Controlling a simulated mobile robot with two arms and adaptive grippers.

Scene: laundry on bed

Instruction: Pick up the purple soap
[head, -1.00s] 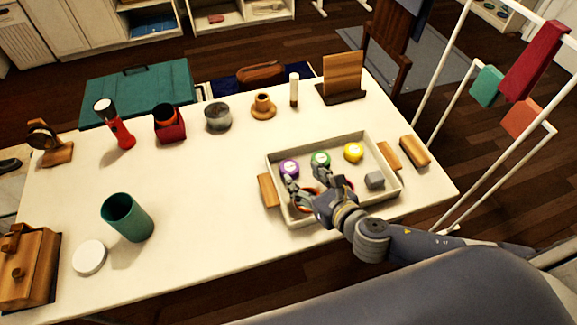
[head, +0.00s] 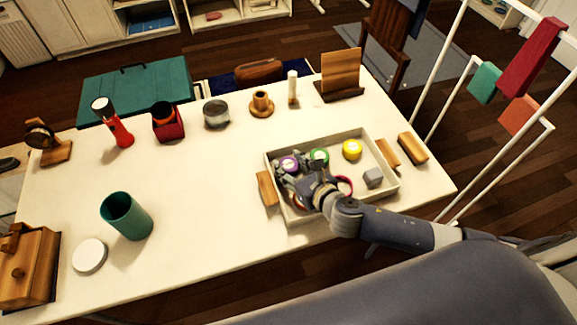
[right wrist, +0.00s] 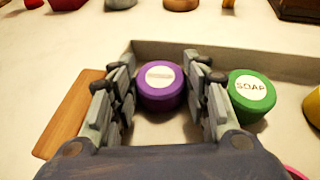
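The purple soap (head: 289,163) is a round puck with a white label, in the left back part of the cream tray (head: 383,207). It also shows in the right wrist view (right wrist: 161,86), standing between the fingers of my right gripper. My right gripper (head: 295,168) reaches into the tray with its fingers spread, one on each side of the soap. In the right wrist view the gripper (right wrist: 158,98) is open, with a small gap on the left side; contact on the right is unclear. My left gripper is out of view.
The green soap (right wrist: 249,96) stands just right of my right finger. A yellow soap (head: 352,149), a grey block (head: 373,177) and a red ring (head: 344,186) share the tray. A wooden block (head: 266,189) lies outside the tray's left wall. The table's middle is clear.

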